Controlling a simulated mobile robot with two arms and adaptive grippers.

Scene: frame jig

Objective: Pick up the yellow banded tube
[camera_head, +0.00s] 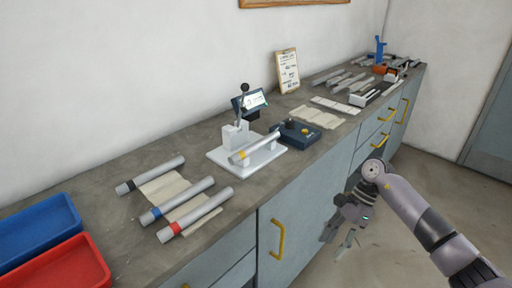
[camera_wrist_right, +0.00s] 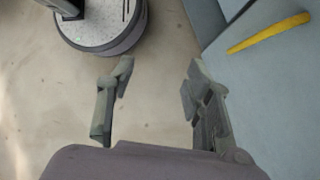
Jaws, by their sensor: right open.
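The yellow banded tube (camera_head: 258,146) is a grey cylinder with a yellow band near its left end. It lies on the white jig (camera_head: 263,159) in the middle of the counter. My right gripper (camera_head: 339,240) is in front of the cabinet, below the counter's edge and well away from the tube. It is open and empty, and its two spread fingers also show in the right wrist view (camera_wrist_right: 158,80). The tube is not in the wrist view. My left gripper is not in view.
Tubes with black (camera_head: 150,174), blue (camera_head: 177,199) and red (camera_head: 196,212) bands lie on the counter (camera_head: 118,236) at left. A blue tray (camera_head: 37,228) and a red tray (camera_head: 98,272) are further left. A dark blue box (camera_head: 297,133) stands right of the jig. Yellow handles (camera_head: 278,238) protrude from the cabinet.

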